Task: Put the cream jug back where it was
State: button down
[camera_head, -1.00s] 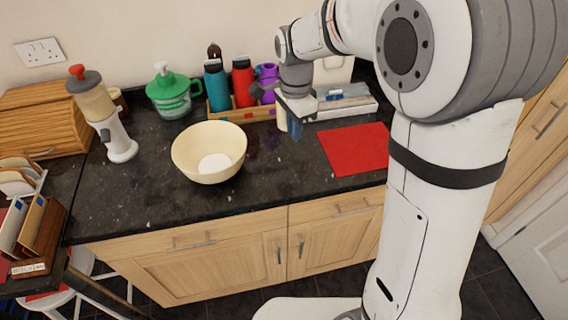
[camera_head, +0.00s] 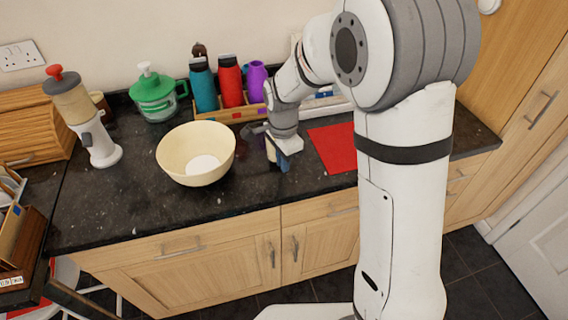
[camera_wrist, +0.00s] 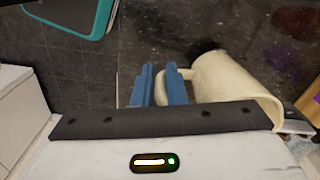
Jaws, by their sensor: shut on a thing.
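The cream jug (camera_wrist: 235,82) is beside the blue fingers of my gripper (camera_wrist: 161,88) in the wrist view. Its handle (camera_wrist: 186,75) reaches toward the fingers, which are shut on it. The jug body lies to the right of them, partly cut off by my gripper's housing. In the head view my gripper (camera_head: 279,160) is low over the dark counter, right of the cream bowl. Only a pale sliver of the jug (camera_head: 270,150) shows there. I cannot tell whether the jug touches the counter.
The cream bowl (camera_head: 165,157) holds a white disc. A red mat (camera_head: 333,148) lies right of my gripper. Behind stand a wooden crate (camera_head: 246,114) with teal, red and purple bottles, and a green-lidded jar (camera_head: 155,95). A grinder (camera_head: 88,120) stands left. The counter's front is clear.

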jog(key=shift+f, duration=0.95)
jog(key=shift+f, duration=0.15)
jog(key=c, duration=1.5)
grip_release()
